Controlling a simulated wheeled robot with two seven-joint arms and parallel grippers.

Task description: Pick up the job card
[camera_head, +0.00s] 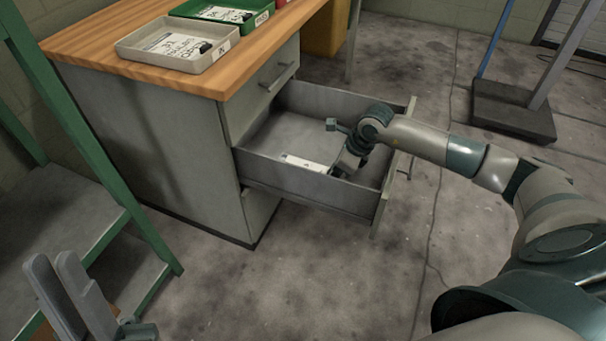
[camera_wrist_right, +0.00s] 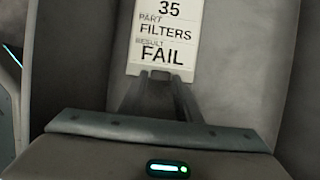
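The job card is a white card (camera_head: 304,163) lying in the open drawer, partly hidden by my right gripper. In the right wrist view the card (camera_wrist_right: 163,35) reads "35", "PART FILTERS", "RESULT FAIL". My right gripper (camera_head: 341,168) reaches down into the drawer at the card's right end. In the wrist view its two dark fingers (camera_wrist_right: 160,77) end at the card's lower edge with a gap between them; contact cannot be made out. My left gripper (camera_head: 54,262) is at the lower left, well away from the drawer, its two fingers apart and empty.
The drawer (camera_head: 290,183) sticks out of a grey cabinet under a wooden worktop (camera_head: 95,45). A beige tray (camera_head: 127,47) and a green tray (camera_head: 262,22) stand on top. Green steps (camera_head: 90,150) are at the left. A dark stand base (camera_head: 510,110) is at the right. The floor in front is clear.

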